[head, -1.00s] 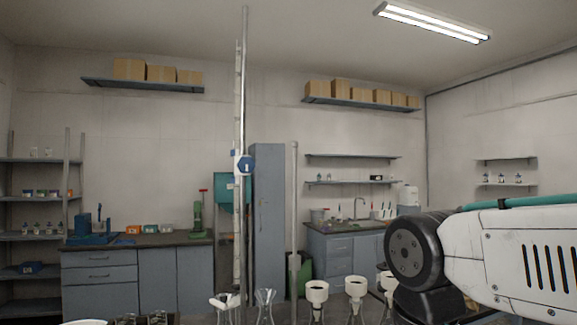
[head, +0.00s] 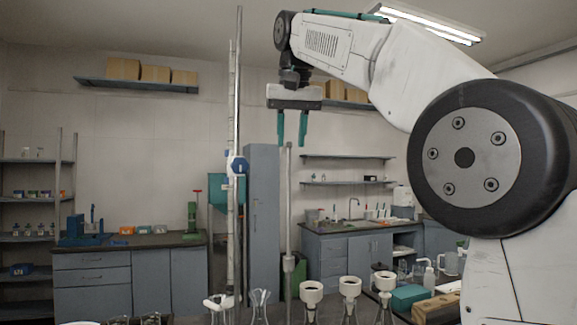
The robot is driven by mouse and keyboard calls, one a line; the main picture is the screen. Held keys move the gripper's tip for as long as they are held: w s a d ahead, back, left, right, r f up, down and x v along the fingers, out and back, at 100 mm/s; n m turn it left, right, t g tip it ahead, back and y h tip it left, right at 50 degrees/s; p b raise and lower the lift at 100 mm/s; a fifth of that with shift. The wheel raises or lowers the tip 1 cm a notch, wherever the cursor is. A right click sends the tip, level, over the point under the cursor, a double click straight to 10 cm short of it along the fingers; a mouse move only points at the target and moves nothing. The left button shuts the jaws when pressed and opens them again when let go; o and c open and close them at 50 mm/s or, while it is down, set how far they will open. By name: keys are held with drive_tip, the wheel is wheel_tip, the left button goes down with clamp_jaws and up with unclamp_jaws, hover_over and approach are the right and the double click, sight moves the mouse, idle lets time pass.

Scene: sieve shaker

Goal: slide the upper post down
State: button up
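A slim grey upright post (head: 289,205) stands near the middle in the head view, with a rounded top and a wider collar (head: 289,263) low on it. Below the collar a thicker lower part (head: 289,285) continues down out of view. My gripper (head: 292,142) points down with its two teal fingers apart and nothing between them. The post's top shows at the height of the fingertips, between them in the picture. I cannot tell whether the fingers are at the same depth as the post.
A taller thin pole with a graduated tube (head: 231,120) and a blue knob (head: 238,165) stands left of the post. Flasks with white funnels (head: 311,290) stand at the bottom right of it. A glass flask (head: 260,300) stands between pole and post.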

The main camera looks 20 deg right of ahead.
sight(289, 162)
drive_tip(key=shift+w+r, duration=0.15)
drive_tip(key=shift+w, duration=0.1)
drive_tip(key=shift+w+f, duration=0.1)
drive_tip(key=shift+f, duration=0.1)
drive_tip(key=x, duration=0.7)
drive_tip(key=shift+c, duration=0.3)
